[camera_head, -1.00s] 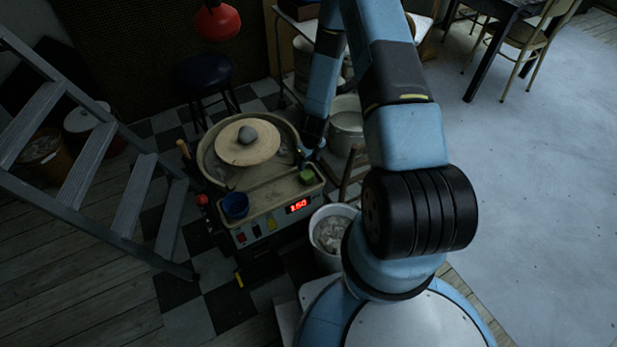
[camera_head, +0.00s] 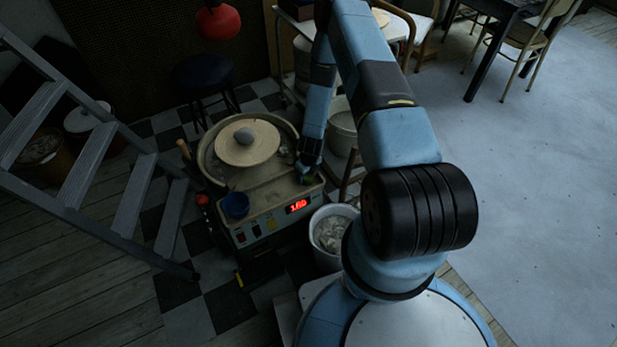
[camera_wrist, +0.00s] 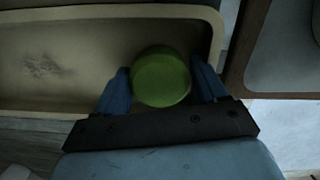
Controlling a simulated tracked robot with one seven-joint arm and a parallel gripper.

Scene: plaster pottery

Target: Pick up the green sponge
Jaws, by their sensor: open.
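The green sponge (camera_wrist: 161,78) sits at the right end of the pottery wheel's tray (camera_wrist: 60,98) in the wrist view. My gripper (camera_wrist: 160,85) is open, with one blue finger on each side of the sponge. I cannot tell whether the fingers touch it. In the head view my gripper (camera_head: 306,170) is over the front right corner of the pottery wheel (camera_head: 265,200). There the sponge is mostly hidden behind the gripper.
A blue cup (camera_head: 236,205) stands on the wheel's front left corner. A white bucket (camera_head: 330,238) stands right of the wheel, and a stepladder (camera_head: 90,165) stands at left.

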